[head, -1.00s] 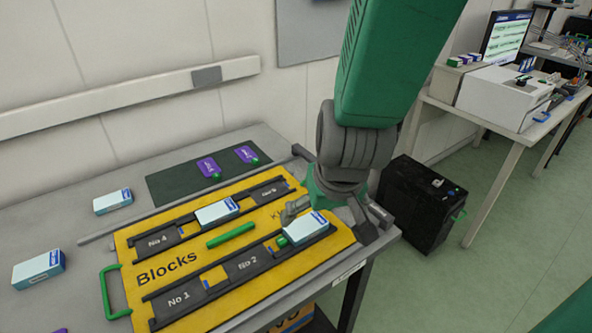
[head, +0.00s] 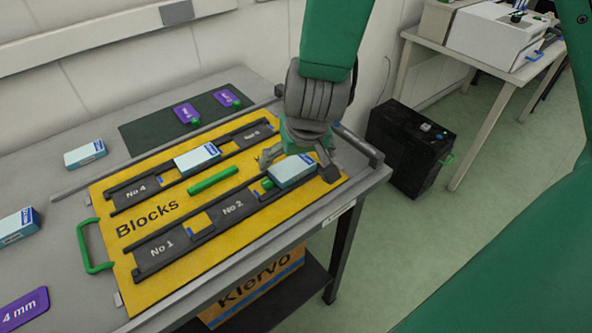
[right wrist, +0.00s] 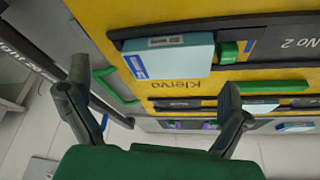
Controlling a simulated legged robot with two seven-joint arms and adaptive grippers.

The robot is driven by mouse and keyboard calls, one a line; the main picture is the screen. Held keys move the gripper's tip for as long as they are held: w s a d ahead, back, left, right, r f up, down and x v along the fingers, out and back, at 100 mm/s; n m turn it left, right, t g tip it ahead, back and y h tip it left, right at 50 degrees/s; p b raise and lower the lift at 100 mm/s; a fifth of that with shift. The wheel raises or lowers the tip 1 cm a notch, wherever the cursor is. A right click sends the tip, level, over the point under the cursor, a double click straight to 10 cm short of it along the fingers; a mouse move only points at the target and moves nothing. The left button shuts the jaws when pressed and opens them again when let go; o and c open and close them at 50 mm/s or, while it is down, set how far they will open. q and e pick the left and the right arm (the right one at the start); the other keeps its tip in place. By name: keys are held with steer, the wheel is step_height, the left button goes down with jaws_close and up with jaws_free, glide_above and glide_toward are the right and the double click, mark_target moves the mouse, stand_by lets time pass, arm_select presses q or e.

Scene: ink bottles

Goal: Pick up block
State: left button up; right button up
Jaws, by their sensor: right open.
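A pale blue and white block (head: 290,171) lies in the right end of the front rail on the yellow Blocks board (head: 165,226). It also shows in the right wrist view (right wrist: 165,58), ahead of the fingers and between their lines. My right gripper (head: 298,163) is open and empty, just behind and above this block. In the right wrist view the two fingers (right wrist: 154,80) are spread wide, and no contact with the block can be made out. A second such block (head: 197,158) lies in the back rail. My left gripper is not in view.
Two more blocks (head: 85,153) (head: 17,226) lie on the grey table to the left. A green bar (head: 213,180) lies between the rails, and a green handle (head: 92,255) is at the board's left. Purple tags (head: 186,113) lie on a dark mat. A grey rail borders the table's right end.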

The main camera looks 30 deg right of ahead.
mark_target(289, 166)
steer(key=shift+w+a+f+b, duration=0.15)
steer(key=shift+w+f, duration=0.1)
steer(key=shift+f, duration=0.4)
steer(key=shift+w+a+f+b, duration=0.15)
steer(key=shift+w+f, duration=0.1)
steer(key=shift+f, duration=0.35)
steer(key=shift+w+a, duration=0.1)
steer(key=shift+a, duration=0.2)
steer(key=shift+d, duration=0.3)
steer(key=c, duration=1.1)
steer(key=shift+d+f, duration=0.1)
steer(key=shift+d, duration=0.05)
